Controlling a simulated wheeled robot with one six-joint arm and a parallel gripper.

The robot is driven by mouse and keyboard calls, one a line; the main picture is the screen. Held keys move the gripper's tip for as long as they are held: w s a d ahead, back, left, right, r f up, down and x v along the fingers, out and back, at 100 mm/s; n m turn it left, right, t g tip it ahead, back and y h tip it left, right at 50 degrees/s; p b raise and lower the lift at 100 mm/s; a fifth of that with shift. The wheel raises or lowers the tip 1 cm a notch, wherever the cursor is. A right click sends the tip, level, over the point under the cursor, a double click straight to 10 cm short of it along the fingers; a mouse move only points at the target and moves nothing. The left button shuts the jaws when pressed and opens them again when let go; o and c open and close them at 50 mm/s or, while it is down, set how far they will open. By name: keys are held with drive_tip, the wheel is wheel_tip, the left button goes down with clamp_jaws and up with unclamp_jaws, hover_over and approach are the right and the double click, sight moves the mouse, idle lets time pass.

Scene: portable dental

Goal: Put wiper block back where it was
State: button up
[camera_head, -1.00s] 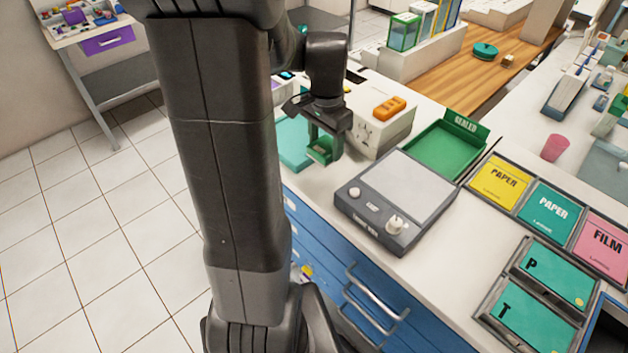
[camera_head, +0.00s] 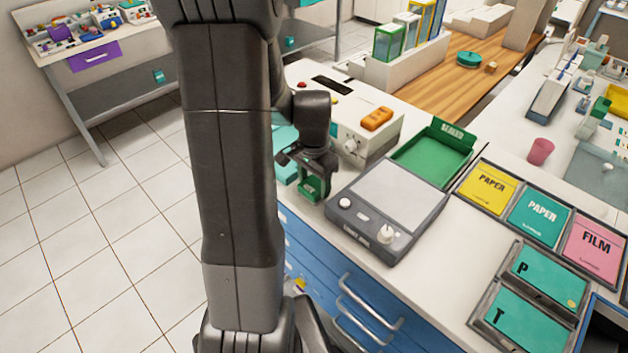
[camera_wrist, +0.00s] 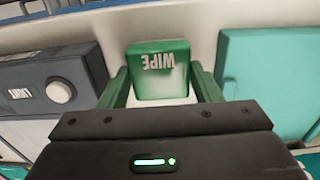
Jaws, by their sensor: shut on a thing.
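The wiper block (camera_wrist: 158,70) is green and marked WIPE. In the wrist view it sits between the two green fingers of my gripper (camera_wrist: 163,88), which are shut on it. In the head view my gripper (camera_head: 313,184) is over the counter's left front edge, just left of the grey light box, with green showing at its fingers. I cannot tell whether the block touches the counter. Its underside is hidden.
The grey light box (camera_head: 390,202) is close on the right. A teal item (camera_head: 286,139) lies behind the gripper, partly hidden by my arm. A white machine with an orange block (camera_head: 377,118) and a green SEALED tray (camera_head: 432,163) stand behind. Blue drawers (camera_head: 330,260) are below.

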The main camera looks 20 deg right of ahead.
sight(314, 185)
drive_tip(key=o, duration=0.9)
drive_tip(key=shift+f, duration=0.1)
drive_tip(key=shift+o, duration=0.2)
wheel_tip(314, 185, up, 12)
drive_tip(key=shift+r+p, duration=0.2)
drive_tip(key=shift+p, duration=0.1)
